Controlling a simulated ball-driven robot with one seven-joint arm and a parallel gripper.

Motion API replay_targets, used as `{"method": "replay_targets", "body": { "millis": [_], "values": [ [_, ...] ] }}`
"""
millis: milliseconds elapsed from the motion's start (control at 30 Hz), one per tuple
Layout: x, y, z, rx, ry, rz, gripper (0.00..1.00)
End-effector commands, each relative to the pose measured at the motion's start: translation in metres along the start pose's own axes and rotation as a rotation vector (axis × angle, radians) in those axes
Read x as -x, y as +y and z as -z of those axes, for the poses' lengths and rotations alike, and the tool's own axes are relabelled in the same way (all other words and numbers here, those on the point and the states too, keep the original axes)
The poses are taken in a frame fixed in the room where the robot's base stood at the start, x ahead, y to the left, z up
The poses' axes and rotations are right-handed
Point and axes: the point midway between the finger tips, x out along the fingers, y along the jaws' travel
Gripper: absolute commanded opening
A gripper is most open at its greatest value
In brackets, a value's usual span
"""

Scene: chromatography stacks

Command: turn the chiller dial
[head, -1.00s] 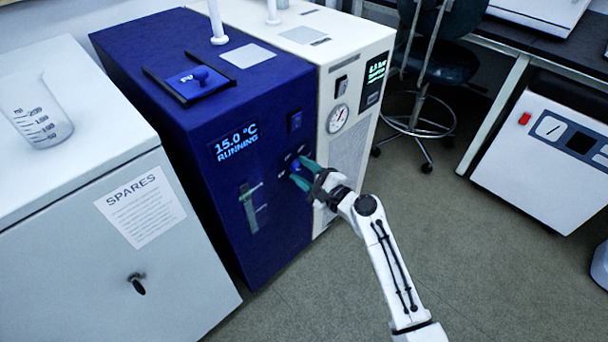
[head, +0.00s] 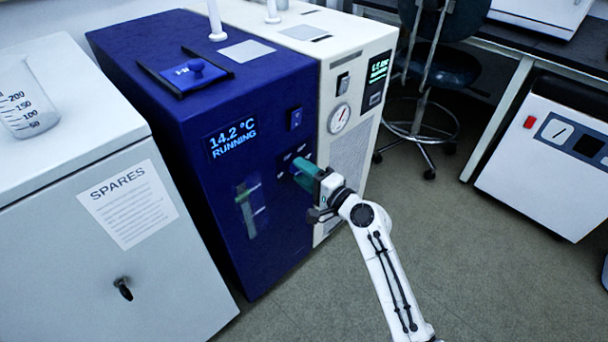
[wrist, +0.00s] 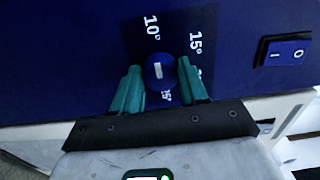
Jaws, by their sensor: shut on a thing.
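The chiller is the dark blue cabinet (head: 282,232). Its lit display (head: 233,140) reads 14.2 °C RUNNING. My gripper (head: 303,168) is at the chiller's front, its green fingers on the dial, which they hide in the head view. In the wrist view the round blue dial (wrist: 159,72) sits between the two finger tips, which are shut on it. A white mark on the dial stands nearly upright in that picture. Printed 10° and 15° labels show above and to its right; other labels are partly covered.
A blue rocker switch (wrist: 285,52) is right of the dial in the wrist view. A cream cabinet (head: 350,75) with a gauge adjoins the chiller. A grey SPARES cabinet (head: 60,260) bearing a glass beaker (head: 28,105) stands left.

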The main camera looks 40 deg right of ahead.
Motion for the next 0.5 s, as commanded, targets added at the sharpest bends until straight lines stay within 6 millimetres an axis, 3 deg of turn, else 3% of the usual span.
{"method": "replay_targets", "body": {
  "millis": [433,467,500],
  "values": [
    [0.0002,0.0016,-0.001,0.011,-0.003,-0.004,0.13],
    [0.0002,0.0016,-0.001,0.011,-0.003,-0.004,0.45],
    [0.0002,0.0016,-0.001,0.01,-0.003,-0.004,0.49]
  ]
}}
